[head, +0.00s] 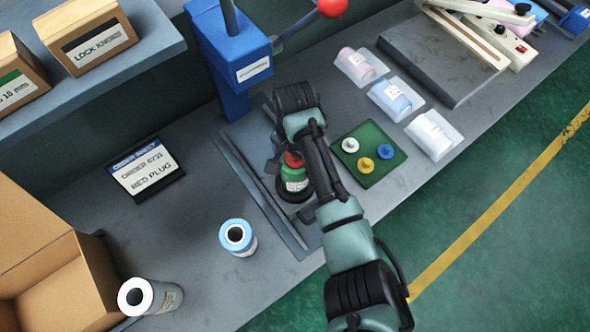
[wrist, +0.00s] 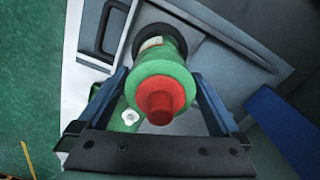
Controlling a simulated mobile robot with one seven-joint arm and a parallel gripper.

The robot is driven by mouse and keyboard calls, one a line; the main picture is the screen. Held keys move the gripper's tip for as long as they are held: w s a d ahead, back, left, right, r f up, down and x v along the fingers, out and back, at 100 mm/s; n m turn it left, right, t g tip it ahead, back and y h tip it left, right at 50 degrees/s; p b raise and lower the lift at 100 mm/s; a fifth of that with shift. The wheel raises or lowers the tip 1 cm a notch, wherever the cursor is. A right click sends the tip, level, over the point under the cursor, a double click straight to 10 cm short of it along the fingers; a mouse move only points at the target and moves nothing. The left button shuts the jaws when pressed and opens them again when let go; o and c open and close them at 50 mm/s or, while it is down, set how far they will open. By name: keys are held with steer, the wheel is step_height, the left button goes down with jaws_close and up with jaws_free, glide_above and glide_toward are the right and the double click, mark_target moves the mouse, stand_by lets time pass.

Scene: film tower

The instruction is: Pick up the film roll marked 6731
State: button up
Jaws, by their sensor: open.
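A green roll (head: 296,180) with a red plug (head: 293,160) in its top stands upright on a dark round base (head: 296,196), partly hidden by my arm. The number on its label is too small to read. A card (head: 147,170) reads ORDER 6731, RED PLUG. In the wrist view the green roll (wrist: 160,75) and red plug (wrist: 161,103) lie between the two fingers of my gripper (wrist: 162,88). The fingers are open, one on each side, with a gap to the roll on the right; contact on the left is unclear.
A blue roll (head: 238,237) and a grey-white roll (head: 150,297) stand at front left, beside an open cardboard box (head: 60,285). A green mat (head: 368,172) holds white, yellow and blue plugs. A blue press (head: 235,60) stands behind. Wrapped rolls (head: 397,99) lie right.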

jaws_close()
steer(key=shift+w+r, duration=0.1)
stand_by(0.4)
